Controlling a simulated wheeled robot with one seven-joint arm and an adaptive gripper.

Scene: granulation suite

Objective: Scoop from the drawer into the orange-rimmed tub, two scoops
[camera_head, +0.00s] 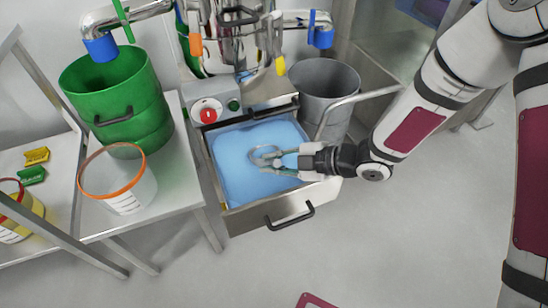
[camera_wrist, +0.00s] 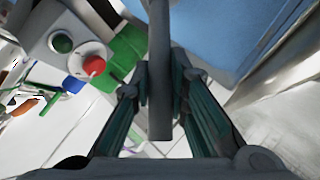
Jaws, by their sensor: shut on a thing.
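The open drawer (camera_head: 250,213) is filled with pale blue material (camera_head: 235,168). My gripper (camera_head: 291,160) is over the drawer's right half, shut on a grey scoop (camera_head: 266,153). The scoop's rounded end is over or at the blue material; I cannot tell if it touches or holds any. In the wrist view, the scoop's grey handle (camera_wrist: 160,70) stands between my gripper's fingers (camera_wrist: 160,108). The orange-rimmed tub (camera_head: 125,199) is whitish with a printed label and stands on the steel table left of the drawer. Its contents are unclear.
A green bin (camera_head: 127,105) stands behind the tub on the table (camera_head: 178,190). A grey bin (camera_head: 324,92) is behind the drawer, near a metal rail (camera_head: 365,97). A red knob (camera_head: 207,112) sits at the drawer's back left. A yellow-and-red tub (camera_head: 28,215) is far left.

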